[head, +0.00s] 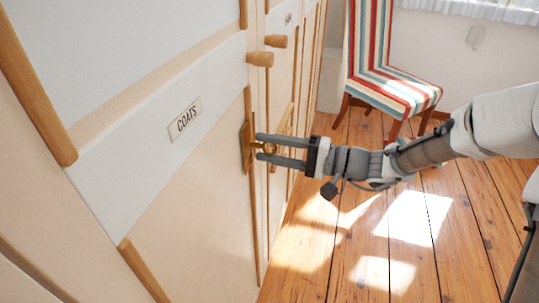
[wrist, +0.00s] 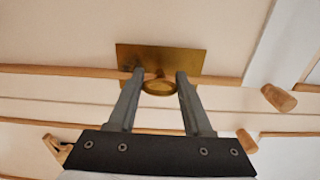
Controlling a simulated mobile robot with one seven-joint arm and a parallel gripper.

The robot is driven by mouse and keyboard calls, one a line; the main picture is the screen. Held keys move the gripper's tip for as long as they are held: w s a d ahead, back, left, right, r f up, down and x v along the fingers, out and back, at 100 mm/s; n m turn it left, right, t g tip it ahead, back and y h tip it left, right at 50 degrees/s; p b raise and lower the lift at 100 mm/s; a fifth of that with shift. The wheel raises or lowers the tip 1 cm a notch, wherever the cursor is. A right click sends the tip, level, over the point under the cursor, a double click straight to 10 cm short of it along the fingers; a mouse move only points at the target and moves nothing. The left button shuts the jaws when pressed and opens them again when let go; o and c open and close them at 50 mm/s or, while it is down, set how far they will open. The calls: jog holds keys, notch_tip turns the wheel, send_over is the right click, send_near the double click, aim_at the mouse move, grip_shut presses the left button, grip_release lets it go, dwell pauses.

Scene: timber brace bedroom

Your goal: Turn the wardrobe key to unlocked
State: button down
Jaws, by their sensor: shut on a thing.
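The wardrobe (head: 190,205) is cream with timber strips and fills the left of the head view. A brass lock plate (head: 246,148) sits on its door edge, and the plate (wrist: 190,57) also shows in the wrist view. The round brass key bow (wrist: 159,87) stands out from the plate between the two fingers. My gripper (head: 259,147) reaches in from the right and is shut on the key; it also shows in the wrist view (wrist: 159,75). The fingers hide part of the key, and I cannot tell its exact turn. The keyhole is hidden.
A "COATS" label (head: 185,119) is on the door. Wooden knobs (head: 260,59) stick out above the lock. A striped chair (head: 395,88) stands at the back. The sunlit plank floor (head: 335,230) is clear below my arm.

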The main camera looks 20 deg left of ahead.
dwell(0.4)
jog(key=shift+c, duration=1.6)
grip_release()
jog(key=w+d+p, duration=0.2)
jog(key=d+p, duration=0.1)
jog(key=d, duration=1.4)
jog(key=shift+d+p, duration=0.15)
jog(key=shift+p, duration=0.15)
